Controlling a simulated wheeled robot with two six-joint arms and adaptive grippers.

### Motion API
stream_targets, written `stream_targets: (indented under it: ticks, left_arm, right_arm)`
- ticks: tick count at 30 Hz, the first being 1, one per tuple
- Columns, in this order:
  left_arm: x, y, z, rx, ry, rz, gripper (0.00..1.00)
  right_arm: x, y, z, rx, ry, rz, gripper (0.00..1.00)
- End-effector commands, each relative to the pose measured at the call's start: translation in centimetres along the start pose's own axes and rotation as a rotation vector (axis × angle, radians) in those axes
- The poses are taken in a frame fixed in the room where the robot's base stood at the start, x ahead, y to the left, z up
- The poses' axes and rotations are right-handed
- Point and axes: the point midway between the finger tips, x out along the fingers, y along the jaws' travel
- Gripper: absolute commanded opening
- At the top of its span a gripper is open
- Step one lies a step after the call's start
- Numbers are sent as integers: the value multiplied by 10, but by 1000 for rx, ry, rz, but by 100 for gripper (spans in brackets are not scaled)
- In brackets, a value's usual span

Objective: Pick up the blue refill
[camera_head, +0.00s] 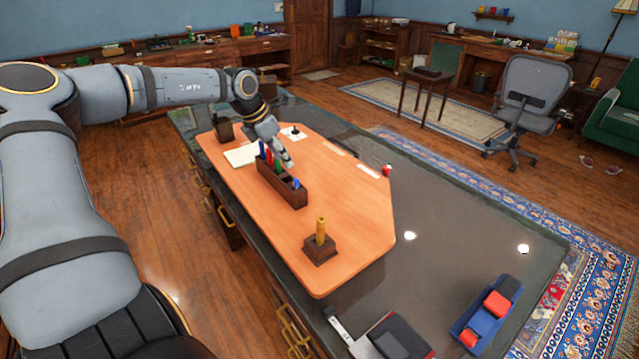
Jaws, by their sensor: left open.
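A dark wooden holder (282,192) stands on the orange desk board (345,190) and holds several coloured items. A thin blue piece (262,149) stands upright at its far end, near red and green pieces. Another small blue piece (296,184) sits at its near end. I cannot tell which blue piece is the refill. My right gripper is not in view.
A wooden block with a yellow cylinder (320,233) stands nearer on the board. A dark box (224,129) and a paper sheet (241,156) lie beyond. A blue tray with red blocks (486,313) sits on the dark tabletop. The board's right part is mostly clear.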

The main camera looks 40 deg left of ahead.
Motion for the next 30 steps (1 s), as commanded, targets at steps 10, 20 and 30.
stream_targets:
  ticks: [10,20,30]
  left_arm:
    - [35,1,-4,-2,-1,2,42]
    - [53,0,1,-5,-5,-2,42]
    - [99,-1,-2,-5,-2,-1,42]
  right_arm:
    - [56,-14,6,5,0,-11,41]
    - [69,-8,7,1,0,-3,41]
    - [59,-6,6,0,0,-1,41]
